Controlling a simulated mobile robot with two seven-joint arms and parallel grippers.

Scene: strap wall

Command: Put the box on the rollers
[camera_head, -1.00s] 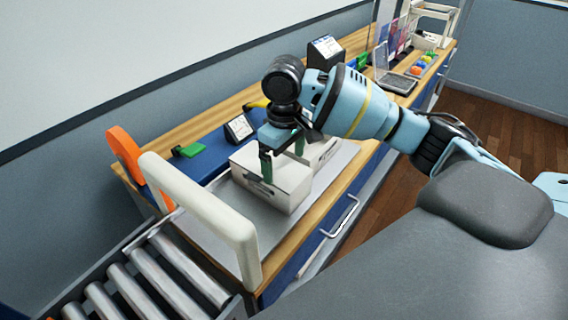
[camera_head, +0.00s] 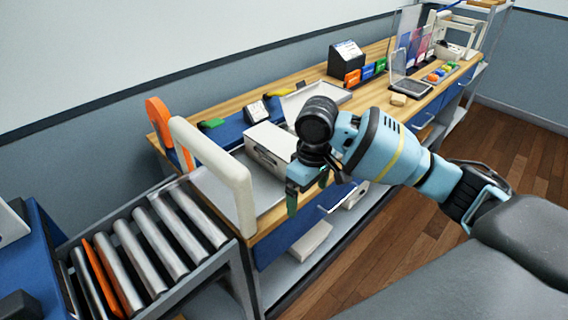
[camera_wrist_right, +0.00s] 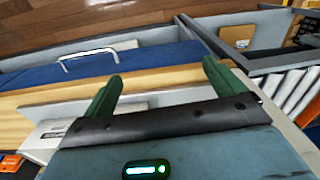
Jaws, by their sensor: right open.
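The white box (camera_head: 262,152) stands on a grey plate on the wooden bench, just right of the white arch. My right gripper (camera_head: 306,196) is open and empty at the bench's front edge, to the right of the box and apart from it. Part of the box's right side is hidden behind the gripper. In the right wrist view the open green fingers (camera_wrist_right: 165,85) have nothing between them, and a white surface, likely the box (camera_wrist_right: 48,135), shows at the left. The metal rollers (camera_head: 148,240) lie left of the bench end. My left gripper is not in view.
A white arch (camera_head: 212,165) stands between the rollers and the box, with an orange upright (camera_head: 160,115) behind it. An orange bar (camera_head: 118,275) lies among the rollers. An open white tray (camera_head: 318,100) and a black display (camera_head: 346,60) stand further along the bench.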

